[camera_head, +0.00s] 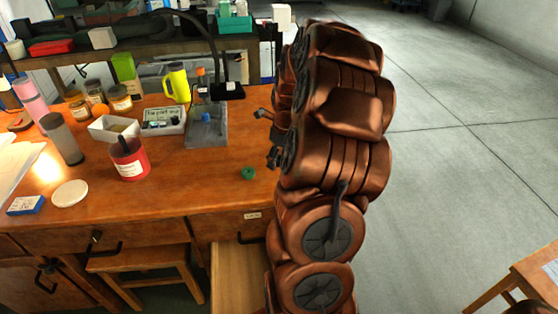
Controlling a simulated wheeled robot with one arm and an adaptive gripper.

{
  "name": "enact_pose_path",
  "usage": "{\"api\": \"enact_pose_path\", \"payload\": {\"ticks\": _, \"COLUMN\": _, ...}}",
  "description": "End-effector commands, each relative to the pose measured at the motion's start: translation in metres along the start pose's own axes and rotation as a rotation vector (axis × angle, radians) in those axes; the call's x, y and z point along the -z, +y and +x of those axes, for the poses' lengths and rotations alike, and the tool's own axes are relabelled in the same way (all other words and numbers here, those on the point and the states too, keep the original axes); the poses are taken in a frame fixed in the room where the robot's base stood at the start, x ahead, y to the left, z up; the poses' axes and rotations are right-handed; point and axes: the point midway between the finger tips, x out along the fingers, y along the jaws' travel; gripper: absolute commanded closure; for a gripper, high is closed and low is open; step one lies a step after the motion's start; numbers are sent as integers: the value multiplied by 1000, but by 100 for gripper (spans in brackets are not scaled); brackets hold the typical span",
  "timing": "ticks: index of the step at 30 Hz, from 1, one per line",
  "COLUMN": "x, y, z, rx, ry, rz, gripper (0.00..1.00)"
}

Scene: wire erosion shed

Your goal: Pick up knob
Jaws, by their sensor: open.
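A small round green object (248,173), which looks like the knob, lies on the wooden table near its front right edge. My gripper (267,136) is at the table's right side, partly hidden by my copper-coloured arm. Its dark fingertips stick out to the left, spread apart, with nothing seen between them. The gripper is apart from the green knob, a little to the right of it and farther back in the picture. Its height above the table is hard to tell.
A grey stand (207,127) with a curved black arm stands behind the knob. A red jar (130,160), a white box (113,129) and a labelled tray (163,122) are farther left. The tabletop (195,190) left of the knob is clear.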

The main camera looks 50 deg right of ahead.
Motion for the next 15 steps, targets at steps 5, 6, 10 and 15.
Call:
{"api": "enact_pose_path", "payload": {"ticks": 5, "x": 0, "y": 0, "z": 1, "rx": 1, "ry": 0, "rz": -1, "gripper": 31}}
{"api": "enact_pose_path", "payload": {"ticks": 6, "x": 0, "y": 0, "z": 1, "rx": 1, "ry": 0, "rz": 0, "gripper": 31}}
{"api": "enact_pose_path", "payload": {"ticks": 10, "x": 0, "y": 0, "z": 1, "rx": 1, "ry": 0, "rz": 0, "gripper": 44}}
{"api": "enact_pose_path", "payload": {"ticks": 15, "x": 0, "y": 0, "z": 1, "rx": 1, "ry": 0, "rz": 0, "gripper": 62}}
